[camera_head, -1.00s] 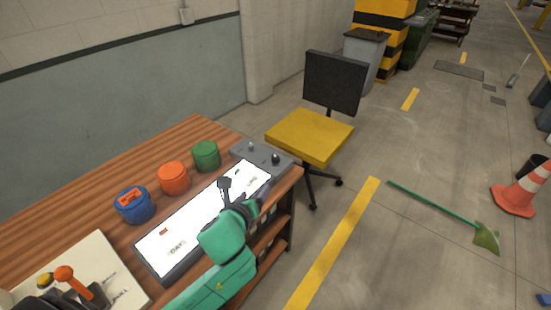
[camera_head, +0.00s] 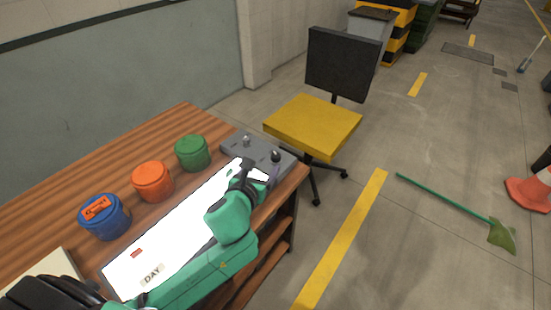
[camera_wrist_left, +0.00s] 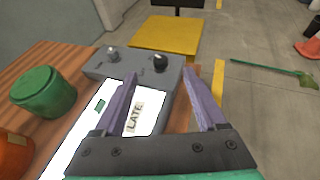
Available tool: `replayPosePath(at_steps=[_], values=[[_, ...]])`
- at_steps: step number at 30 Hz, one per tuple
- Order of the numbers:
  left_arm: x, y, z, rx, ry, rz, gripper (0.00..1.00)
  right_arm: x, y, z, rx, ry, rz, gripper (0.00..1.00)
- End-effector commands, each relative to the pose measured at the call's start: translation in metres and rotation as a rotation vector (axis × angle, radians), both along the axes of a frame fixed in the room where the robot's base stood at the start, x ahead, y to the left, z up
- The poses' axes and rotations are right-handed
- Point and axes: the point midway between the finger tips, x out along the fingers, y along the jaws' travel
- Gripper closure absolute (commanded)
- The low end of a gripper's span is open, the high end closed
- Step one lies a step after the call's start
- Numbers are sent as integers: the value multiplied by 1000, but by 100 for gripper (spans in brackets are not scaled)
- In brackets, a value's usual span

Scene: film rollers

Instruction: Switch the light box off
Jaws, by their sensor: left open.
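The light box (camera_head: 185,232) lies along the right edge of the wooden table, its panel glowing white. A grey control section (camera_head: 243,148) at its far end carries a light knob (camera_head: 246,140) and a black knob (camera_head: 276,156); both also show in the left wrist view, the light one (camera_wrist_left: 112,54) left and the black one (camera_wrist_left: 160,63) right. My left gripper (camera_head: 256,170) is over the panel's far end, just short of the controls. Its fingers (camera_wrist_left: 160,92) are apart with nothing held, and the black knob appears beyond and between them. My right gripper is not seen.
Blue (camera_head: 104,218), orange (camera_head: 152,182) and green (camera_head: 192,153) canisters stand left of the light box. Labels reading DAY (camera_head: 152,274) and LATE (camera_wrist_left: 135,118) lie on the panel. A yellow chair (camera_head: 312,127) stands close beyond the table.

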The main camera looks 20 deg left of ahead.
Motion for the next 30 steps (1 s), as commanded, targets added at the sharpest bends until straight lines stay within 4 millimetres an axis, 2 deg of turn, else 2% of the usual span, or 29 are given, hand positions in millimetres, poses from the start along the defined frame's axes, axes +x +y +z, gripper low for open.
replayPosePath(at_steps=[1, 3, 8, 11, 22, 26, 30], values=[[0, 0, -18, -1, 0, 0, 26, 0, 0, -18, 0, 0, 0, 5], [0, 0, -26, -1, 0, 0, 26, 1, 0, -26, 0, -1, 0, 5], [6, 1, -27, -1, -1, 3, 26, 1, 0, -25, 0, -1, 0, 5], [22, 0, -32, -2, -3, 4, 26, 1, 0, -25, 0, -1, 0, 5], [111, -1, -70, -6, -1, 2, 26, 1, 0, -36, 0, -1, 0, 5], [129, 0, -77, -2, -1, 2, 26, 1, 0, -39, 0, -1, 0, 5], [135, -1, -79, -1, 0, 0, 26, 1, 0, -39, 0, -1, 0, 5]])
